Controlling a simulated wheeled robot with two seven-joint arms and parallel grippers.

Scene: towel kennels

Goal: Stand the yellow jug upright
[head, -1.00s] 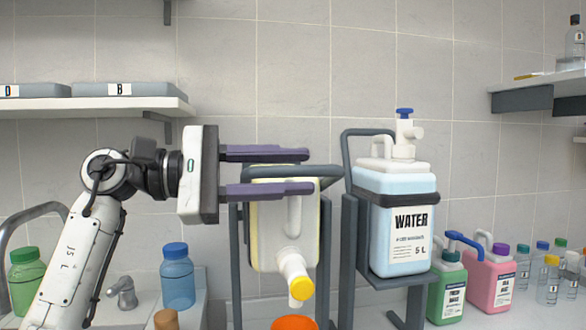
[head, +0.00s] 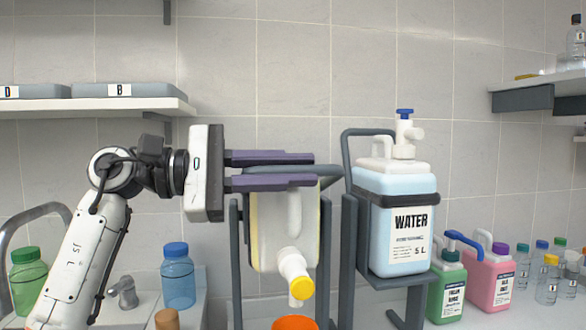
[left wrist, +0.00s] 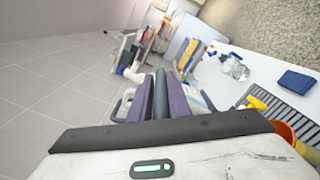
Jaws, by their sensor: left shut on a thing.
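The yellow jug (head: 262,225), a pale container with a yellow cap (head: 301,287), hangs in a dark grey cradle frame (head: 326,235). It is tipped, with its neck and cap pointing down and towards me. An orange container (head: 295,322) is below the cap. My left gripper (head: 314,169) reaches in from the left, level with the top of the cradle. Its purple fingers are shut on the cradle's dark grey bar; in the left wrist view the bar (left wrist: 160,95) lies between both fingers. The fingers hide part of the jug's upper end. My right gripper is not in view.
A water container (head: 398,230) stands upright in a similar holder just to the right. Green (head: 446,290) and pink (head: 490,280) jugs and several bottles stand further right. A blue bottle (head: 177,278) and a tap are at left. Shelves hang on both sides.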

